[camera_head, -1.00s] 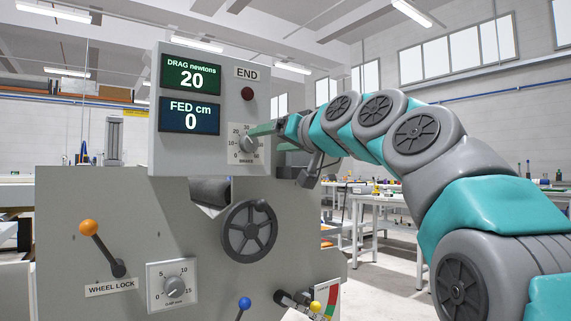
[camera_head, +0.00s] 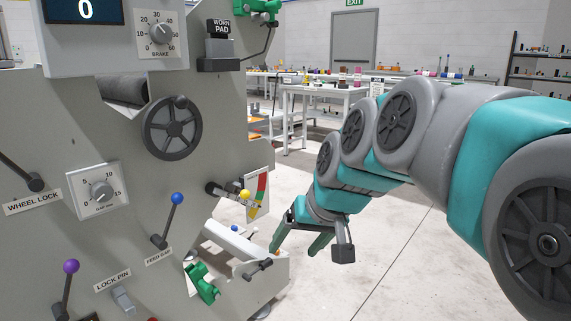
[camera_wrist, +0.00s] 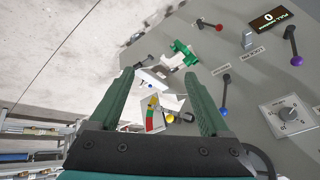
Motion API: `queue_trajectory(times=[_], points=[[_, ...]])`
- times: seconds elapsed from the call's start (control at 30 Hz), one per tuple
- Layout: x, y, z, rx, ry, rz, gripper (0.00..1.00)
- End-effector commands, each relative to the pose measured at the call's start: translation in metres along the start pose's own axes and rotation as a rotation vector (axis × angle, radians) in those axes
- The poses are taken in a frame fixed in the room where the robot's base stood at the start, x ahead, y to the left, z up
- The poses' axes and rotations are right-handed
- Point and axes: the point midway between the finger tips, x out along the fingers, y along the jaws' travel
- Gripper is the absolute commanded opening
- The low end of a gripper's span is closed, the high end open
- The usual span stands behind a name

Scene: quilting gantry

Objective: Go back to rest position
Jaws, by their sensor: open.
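My gripper (camera_head: 300,240) hangs in front of the right part of the grey machine panel, pointing down and left. In the wrist view its two green fingers (camera_wrist: 165,103) are spread apart with nothing between them. The machine panel (camera_head: 100,225) carries the brake knob (camera_head: 158,33), a black handwheel (camera_head: 173,128) and several levers. The gripper looks apart from all of them. My arm reaches in from the right.
A blue-knobbed feed lever (camera_head: 168,222), a yellow-knobbed lever (camera_head: 240,194) and a green clamp (camera_head: 203,284) are nearest the gripper. A purple-knobbed lever (camera_head: 68,285) is lower left. White worktables (camera_head: 320,100) stand behind. Open floor (camera_head: 395,270) lies right of the machine.

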Motion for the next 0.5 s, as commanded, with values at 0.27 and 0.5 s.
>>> queue_trajectory(times=[0.27, 0.5], points=[[0.005, 0.075, 0.176, 0.098, -0.336, 0.176, 0.81], [-0.007, 0.106, 0.288, 0.149, -0.547, 0.271, 0.81]])
